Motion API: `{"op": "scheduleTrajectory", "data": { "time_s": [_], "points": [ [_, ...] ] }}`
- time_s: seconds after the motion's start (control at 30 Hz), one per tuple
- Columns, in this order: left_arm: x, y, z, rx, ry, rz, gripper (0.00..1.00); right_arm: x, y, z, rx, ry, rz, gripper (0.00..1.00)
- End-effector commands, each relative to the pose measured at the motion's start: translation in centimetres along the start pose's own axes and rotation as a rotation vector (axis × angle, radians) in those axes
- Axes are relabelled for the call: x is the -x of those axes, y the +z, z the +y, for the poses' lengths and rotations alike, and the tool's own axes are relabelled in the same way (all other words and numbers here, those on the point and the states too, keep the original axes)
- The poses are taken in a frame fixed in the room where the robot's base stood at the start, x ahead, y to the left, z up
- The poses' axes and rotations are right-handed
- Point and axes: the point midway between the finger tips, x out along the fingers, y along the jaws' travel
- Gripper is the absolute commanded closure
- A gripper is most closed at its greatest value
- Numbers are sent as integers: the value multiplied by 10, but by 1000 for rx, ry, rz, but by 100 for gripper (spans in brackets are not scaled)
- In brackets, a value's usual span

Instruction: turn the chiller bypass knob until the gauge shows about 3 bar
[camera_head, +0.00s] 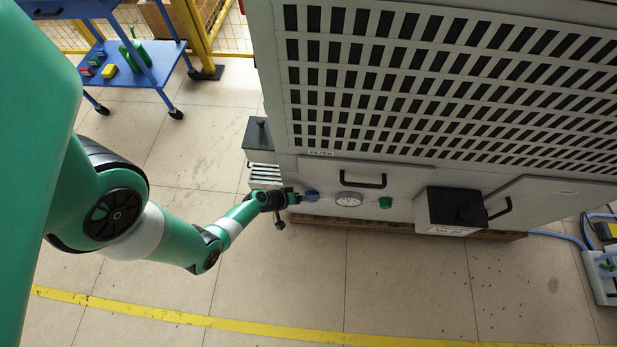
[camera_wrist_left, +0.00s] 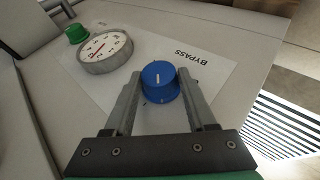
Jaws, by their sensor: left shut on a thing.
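The blue bypass knob (camera_wrist_left: 160,82) sits on the panel beside the printed word BYPASS, with a pale pointer line on its face. My left gripper (camera_wrist_left: 156,88) has its fingers on either side of the knob and is shut on it. In the head view the left gripper (camera_head: 298,197) reaches the blue knob (camera_head: 311,194) from the left. The round white gauge (camera_wrist_left: 104,48) is beside the knob; its red needle shows, but the numbers are too small to read. The gauge also shows in the head view (camera_head: 348,199). My right gripper is not in view.
A green knob (camera_head: 385,202) is right of the gauge. A black handle (camera_head: 363,181) is above the gauge, and a black box (camera_head: 455,207) juts out further right. A blue cart (camera_head: 130,65) stands at the back left. The floor in front is clear.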

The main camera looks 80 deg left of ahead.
Motion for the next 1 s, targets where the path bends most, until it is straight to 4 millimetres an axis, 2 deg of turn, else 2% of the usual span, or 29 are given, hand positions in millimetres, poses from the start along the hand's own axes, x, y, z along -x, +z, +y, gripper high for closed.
{"op": "scheduleTrajectory", "data": {
  "time_s": [0.6,0.63,0.8,1.0],
  "points": [
    [0,1,-2,17,56,1,99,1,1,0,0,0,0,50],
    [0,2,-2,17,56,1,42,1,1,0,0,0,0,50],
    [0,1,-1,18,56,1,14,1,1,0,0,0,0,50],
    [0,1,-1,19,56,1,14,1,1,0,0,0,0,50]
  ]
}}
